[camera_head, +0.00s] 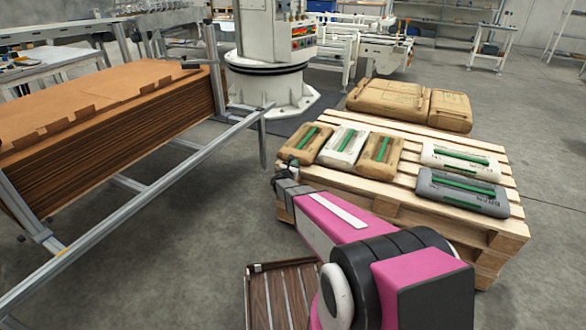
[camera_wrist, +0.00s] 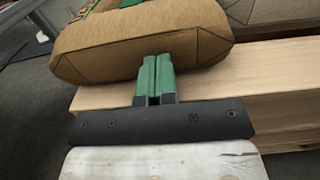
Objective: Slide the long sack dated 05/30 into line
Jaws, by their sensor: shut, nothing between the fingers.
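Several sacks with green stripes lie on the wooden pallet (camera_head: 385,205). At the left are a brown sack (camera_head: 299,155), a white sack (camera_head: 333,157) and another brown sack (camera_head: 374,165). At the right are a white sack (camera_head: 480,162) and a grey sack (camera_head: 432,190). No date is legible, so I cannot tell which is dated 05/30. In the wrist view, my gripper's green fingers (camera_wrist: 153,78) are shut and empty, at the near side of a brown sack (camera_wrist: 140,40), apparently the leftmost one. Whether they touch it is unclear. In the head view the fingers are hidden.
Larger brown sacks (camera_head: 385,98) lie at the pallet's back. A stack of brown sheets (camera_head: 120,115) in a metal frame (camera_head: 180,172) stands left. A white machine (camera_head: 272,80) stands behind. Bare deck separates the left and right sacks. Grey floor (camera_head: 535,280) is clear at right.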

